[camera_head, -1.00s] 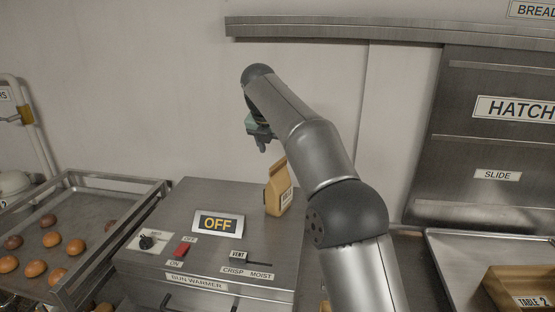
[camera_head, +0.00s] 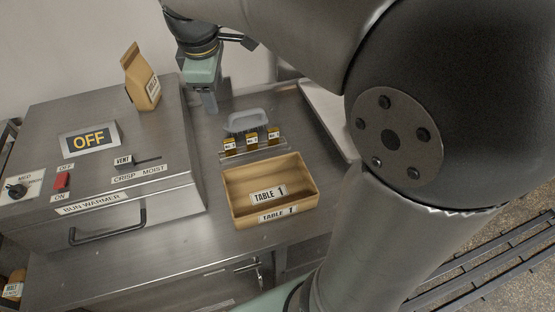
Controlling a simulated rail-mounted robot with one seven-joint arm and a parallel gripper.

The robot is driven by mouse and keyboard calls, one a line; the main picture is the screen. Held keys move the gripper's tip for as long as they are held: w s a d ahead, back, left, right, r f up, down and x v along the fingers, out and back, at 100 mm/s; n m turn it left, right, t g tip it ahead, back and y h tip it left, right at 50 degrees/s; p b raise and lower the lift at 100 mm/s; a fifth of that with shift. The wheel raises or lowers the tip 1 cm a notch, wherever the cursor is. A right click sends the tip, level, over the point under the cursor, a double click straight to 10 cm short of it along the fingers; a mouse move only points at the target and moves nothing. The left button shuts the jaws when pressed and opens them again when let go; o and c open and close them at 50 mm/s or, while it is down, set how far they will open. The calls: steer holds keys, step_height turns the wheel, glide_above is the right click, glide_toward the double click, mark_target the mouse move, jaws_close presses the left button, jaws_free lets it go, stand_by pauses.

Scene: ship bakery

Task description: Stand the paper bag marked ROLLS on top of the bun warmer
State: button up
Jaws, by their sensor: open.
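A brown paper bag (camera_head: 140,78) stands upright on the right rear part of the bun warmer's (camera_head: 97,163) flat steel top. It has a white label on its right face, too small to read. My gripper (camera_head: 210,106) points down to the right of the bag, apart from it, over the counter behind the table box. It is open with nothing seen in it. Its fingertips show only small. The warmer's display reads OFF.
A wooden box marked TABLE 1 (camera_head: 268,209) stands right of the warmer. Behind it are a rack with several small tags (camera_head: 252,157) and a grey brush (camera_head: 247,120). Another brown labelled packet (camera_head: 14,287) shows at lower left. Bare counter lies in front of the box.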

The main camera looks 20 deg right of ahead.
steer(key=s+d+f+m, duration=0.2)
steer(key=s+f+m, duration=0.4)
steer(key=s, duration=0.3)
steer(key=s+d+f+m+g+y, duration=0.1)
steer(key=s+d+f+m, duration=0.2)
steer(key=s+f+m, duration=0.3)
steer(key=s+m, duration=0.1)
steer(key=s, duration=0.3)
steer(key=shift+s, duration=0.25)
stand_by(0.4)
